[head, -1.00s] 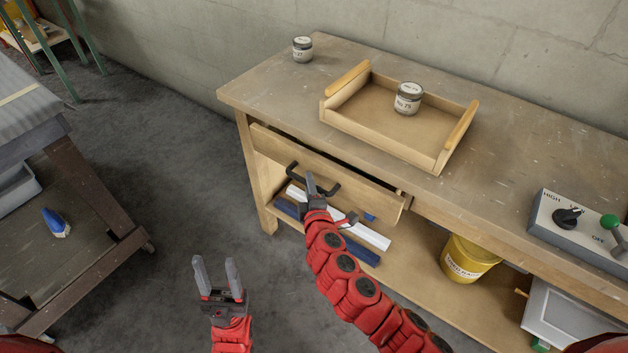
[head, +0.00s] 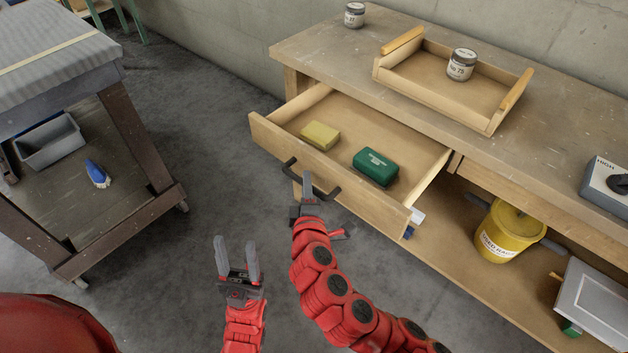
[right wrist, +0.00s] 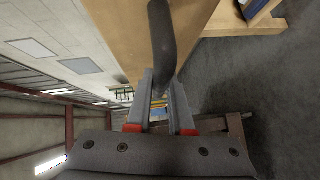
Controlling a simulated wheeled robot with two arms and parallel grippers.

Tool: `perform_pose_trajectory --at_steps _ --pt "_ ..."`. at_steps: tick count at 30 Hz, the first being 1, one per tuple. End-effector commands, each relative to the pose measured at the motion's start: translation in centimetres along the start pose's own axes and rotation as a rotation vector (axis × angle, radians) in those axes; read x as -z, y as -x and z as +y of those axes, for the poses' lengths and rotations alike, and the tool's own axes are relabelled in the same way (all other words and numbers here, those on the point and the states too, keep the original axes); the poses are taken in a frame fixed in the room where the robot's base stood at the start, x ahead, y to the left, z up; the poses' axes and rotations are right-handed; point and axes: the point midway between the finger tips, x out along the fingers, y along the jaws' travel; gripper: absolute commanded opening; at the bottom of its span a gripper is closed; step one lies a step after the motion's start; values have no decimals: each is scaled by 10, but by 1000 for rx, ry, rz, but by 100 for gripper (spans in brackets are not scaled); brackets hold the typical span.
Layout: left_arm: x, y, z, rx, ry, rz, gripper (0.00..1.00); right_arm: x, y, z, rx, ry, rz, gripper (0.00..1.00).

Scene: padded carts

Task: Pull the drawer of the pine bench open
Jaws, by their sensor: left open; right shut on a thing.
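The pine bench (head: 360,60) stands at the right in the head view. Its drawer (head: 340,190) is pulled well out, with its inside showing. A yellow block (head: 320,136) and a green box (head: 375,166) lie in the drawer. My right gripper (head: 308,190) is shut on the dark drawer handle (head: 330,194) at the drawer front. The handle (right wrist: 162,45) also shows between the fingers in the right wrist view. My left gripper (head: 237,262) is open and empty, low over the floor and apart from the drawer.
On the bench top stand a wooden tray (head: 430,83) with a jar (head: 461,65) in it and another jar (head: 354,15). A yellow bucket (head: 505,232) is on the lower shelf. A padded cart (head: 60,60) stands at the left. Grey floor is clear between.

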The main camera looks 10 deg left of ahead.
Motion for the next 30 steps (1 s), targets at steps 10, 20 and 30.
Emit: perform_pose_trajectory --at_steps 10,20,30 --pt "0 2 0 0 0 0 50 1 2 -2 4 0 -4 0" --pt "0 2 0 0 0 0 50 2 2 -2 3 0 -3 49" --pt "0 2 0 0 0 0 50 3 9 -1 0 1 1 49"
